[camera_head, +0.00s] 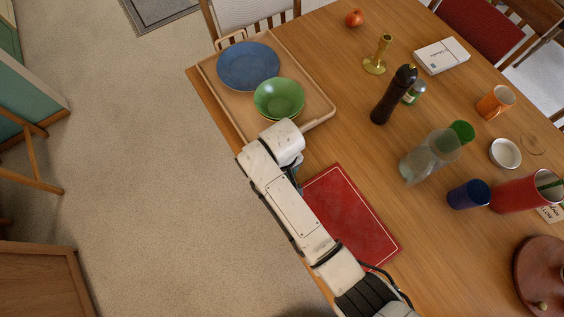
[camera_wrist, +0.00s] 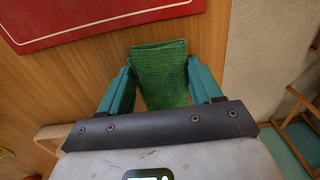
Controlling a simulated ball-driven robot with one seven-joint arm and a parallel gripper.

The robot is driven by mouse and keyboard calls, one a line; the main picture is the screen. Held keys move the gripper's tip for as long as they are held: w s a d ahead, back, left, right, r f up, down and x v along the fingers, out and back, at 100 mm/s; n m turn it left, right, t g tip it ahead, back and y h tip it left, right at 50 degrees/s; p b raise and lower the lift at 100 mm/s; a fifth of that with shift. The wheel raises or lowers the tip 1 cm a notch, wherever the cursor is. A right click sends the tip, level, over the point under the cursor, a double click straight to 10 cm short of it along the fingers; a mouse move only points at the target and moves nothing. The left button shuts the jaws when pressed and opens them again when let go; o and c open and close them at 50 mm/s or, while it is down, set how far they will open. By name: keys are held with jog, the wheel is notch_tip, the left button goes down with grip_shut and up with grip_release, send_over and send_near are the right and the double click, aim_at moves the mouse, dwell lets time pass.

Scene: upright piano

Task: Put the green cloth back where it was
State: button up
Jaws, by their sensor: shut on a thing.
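The green cloth (camera_wrist: 162,88) is a folded, ribbed piece in the wrist view. It sits between the teal fingers of my gripper (camera_wrist: 159,70), which is shut on it. Behind it is the wooden table top close to the table's edge; I cannot tell whether the cloth touches the wood. In the head view my arm hides the cloth and most of the gripper, between the wooden tray (camera_head: 320,117) and the red placemat (camera_head: 350,217).
The tray holds a blue plate (camera_head: 248,66) and green bowls (camera_head: 279,97). A dark pepper mill (camera_head: 393,96), a glass jug (camera_head: 416,165) and a blue cup (camera_head: 468,194) stand right of it. Open floor (camera_head: 150,160) lies left of the table.

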jog(key=shift+f, duration=0.2)
jog(key=o, duration=1)
notch_tip(320, 180, up, 12)
jog(key=shift+r, duration=0.15)
jog(key=s+d+f+m, duration=0.2)
jog(key=s+d, duration=0.1)
jog(key=d, duration=0.4)
jog(key=s+d+f+m, duration=0.1)
jog(key=s+d+f, duration=0.15)
jog(key=d, duration=0.55)
jog(key=s+d+m, duration=0.1)
jog(key=s+d, duration=0.3)
jog(key=s+d+r+m, duration=0.1)
jog(key=s+d+m, duration=0.1)
jog(key=s+d, duration=0.2)
jog(key=s+d+r+m+t, duration=0.1)
jog(key=s+d, duration=0.4)
jog(key=shift+s+r+m, duration=0.1)
jog(key=shift+s+m, duration=0.1)
jog(key=shift+m, duration=0.1)
